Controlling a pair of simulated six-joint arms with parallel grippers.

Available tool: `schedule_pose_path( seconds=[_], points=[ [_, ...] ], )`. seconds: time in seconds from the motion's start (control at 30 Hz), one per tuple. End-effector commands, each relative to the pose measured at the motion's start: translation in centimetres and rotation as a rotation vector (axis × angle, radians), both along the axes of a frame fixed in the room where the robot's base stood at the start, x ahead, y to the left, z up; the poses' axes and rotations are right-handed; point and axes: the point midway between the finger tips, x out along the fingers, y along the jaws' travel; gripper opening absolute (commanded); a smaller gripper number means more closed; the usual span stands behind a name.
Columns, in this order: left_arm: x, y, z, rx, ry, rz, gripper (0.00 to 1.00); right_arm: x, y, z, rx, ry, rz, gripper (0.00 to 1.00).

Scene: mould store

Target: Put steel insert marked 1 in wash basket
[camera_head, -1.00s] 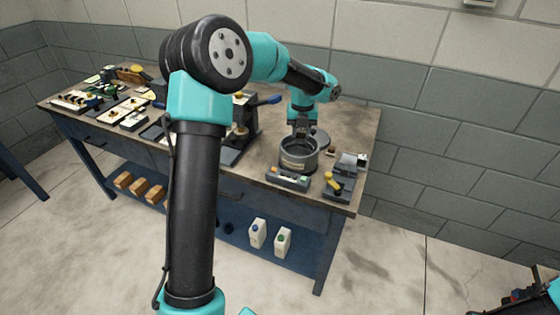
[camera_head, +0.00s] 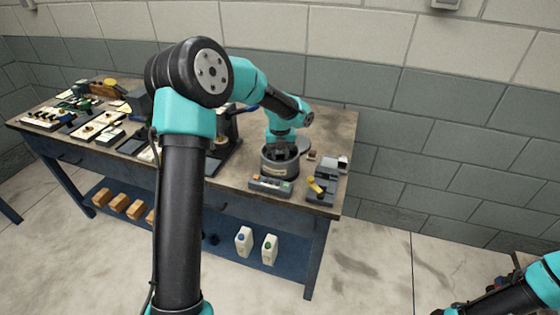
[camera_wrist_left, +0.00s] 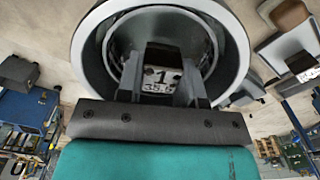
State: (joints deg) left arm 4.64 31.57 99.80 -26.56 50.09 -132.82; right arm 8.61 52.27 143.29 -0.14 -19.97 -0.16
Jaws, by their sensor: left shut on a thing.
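The steel insert (camera_wrist_left: 162,76), a block with a pale face marked "1" and "38.5", sits between the two fingers of my left gripper (camera_wrist_left: 161,84) in the left wrist view. My left gripper (camera_head: 282,148) is shut on it. In the head view the gripper reaches down into the mouth of a round grey metal vessel (camera_head: 280,167), which looks like the wash basket's place. In the wrist view the vessel's rim (camera_wrist_left: 238,50) rings the insert and fingers. Whether the insert touches the bottom is unclear. My right gripper is outside the view; only part of that arm shows.
A control box (camera_head: 270,186) stands in front of the vessel. A grey device with a yellow handle (camera_head: 317,186) is to its right. Trays of parts (camera_head: 100,128) cover the bench's left. Two white bottles (camera_head: 256,245) stand on the lower shelf.

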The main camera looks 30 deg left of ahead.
Motion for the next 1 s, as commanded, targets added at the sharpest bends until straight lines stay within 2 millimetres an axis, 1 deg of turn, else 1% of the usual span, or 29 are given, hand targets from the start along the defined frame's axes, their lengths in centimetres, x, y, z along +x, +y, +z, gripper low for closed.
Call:
schedule_pose_path(
  seconds=[0.17,0.23,0.43,0.53,0.97,1.0],
  points=[
    [0.0,0.0,0.0,0.000,0.000,0.000,0.02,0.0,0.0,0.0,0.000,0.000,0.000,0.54],
    [0.0,0.0,-0.3,-0.001,0.001,0.000,0.02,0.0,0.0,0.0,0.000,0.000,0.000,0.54],
    [-0.1,0.0,-2.7,-0.001,0.003,0.000,0.02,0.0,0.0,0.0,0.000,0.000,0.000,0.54],
    [0.0,0.0,-3.6,0.000,0.001,0.000,0.02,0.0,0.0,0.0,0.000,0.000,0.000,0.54],
    [0.0,0.0,-4.0,-0.001,0.001,0.000,0.02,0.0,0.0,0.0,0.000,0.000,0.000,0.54],
    [0.0,0.0,-4.0,-0.001,0.001,0.000,0.38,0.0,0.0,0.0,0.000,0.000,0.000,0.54]
  ],
)
